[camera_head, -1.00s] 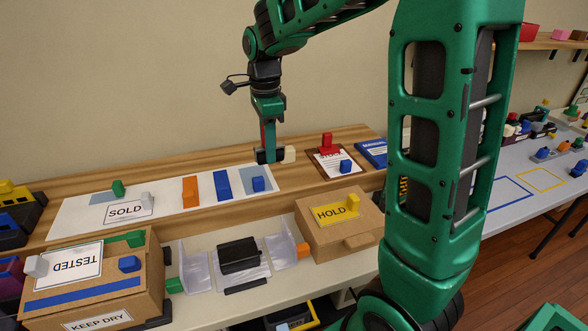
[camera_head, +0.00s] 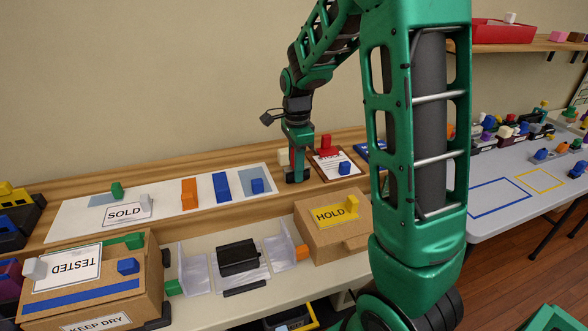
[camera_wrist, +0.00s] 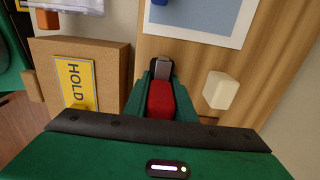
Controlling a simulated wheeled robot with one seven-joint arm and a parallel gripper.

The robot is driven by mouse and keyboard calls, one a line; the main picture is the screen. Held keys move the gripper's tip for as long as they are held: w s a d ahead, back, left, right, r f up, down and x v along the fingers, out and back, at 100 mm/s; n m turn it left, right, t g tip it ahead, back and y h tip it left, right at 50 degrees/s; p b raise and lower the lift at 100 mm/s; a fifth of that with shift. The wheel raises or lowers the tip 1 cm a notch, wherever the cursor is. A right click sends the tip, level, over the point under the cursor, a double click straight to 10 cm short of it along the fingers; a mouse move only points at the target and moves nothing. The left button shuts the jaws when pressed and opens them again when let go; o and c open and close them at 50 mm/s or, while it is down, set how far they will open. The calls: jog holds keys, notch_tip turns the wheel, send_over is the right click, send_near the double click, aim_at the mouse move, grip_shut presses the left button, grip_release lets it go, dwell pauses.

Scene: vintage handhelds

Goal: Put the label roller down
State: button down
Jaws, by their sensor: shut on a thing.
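My gripper (camera_head: 297,177) is low over the wooden back ledge (camera_head: 172,224), between the white mat and the red-clipped clipboard. In the wrist view my gripper (camera_wrist: 161,82) is shut on a red piece with a grey end, which I take as the label roller (camera_wrist: 161,98). The fingers hide its sides, and it is hardly visible in the head view. I cannot tell whether it touches the ledge. A cream block (camera_head: 283,156) stands behind my gripper; it also shows right of the fingers in the wrist view (camera_wrist: 220,90).
The white mat (camera_head: 80,222) with orange and blue blocks lies left. The clipboard (camera_head: 328,166) with red and blue pieces is close on the right. The HOLD box (camera_head: 312,238) stands in front. The TESTED box (camera_head: 135,295) is at the front left.

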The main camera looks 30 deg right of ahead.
jog(key=c, duration=1.5)
grip_release()
notch_tip(320, 180, up, 12)
jog(key=shift+r, duration=0.1)
jog(key=s+d+f+n, duration=0.1)
jog(key=s+n, duration=0.3)
jog(key=s, duration=0.6)
jog(key=s+d+f+n, duration=0.1)
jog(key=s+f+n, duration=0.2)
jog(key=s, duration=0.7)
jog(key=s+d+f+n, duration=0.1)
jog(key=s+f+n, duration=0.1)
jog(key=s+n, duration=0.5)
jog(key=shift+s, duration=1.5)
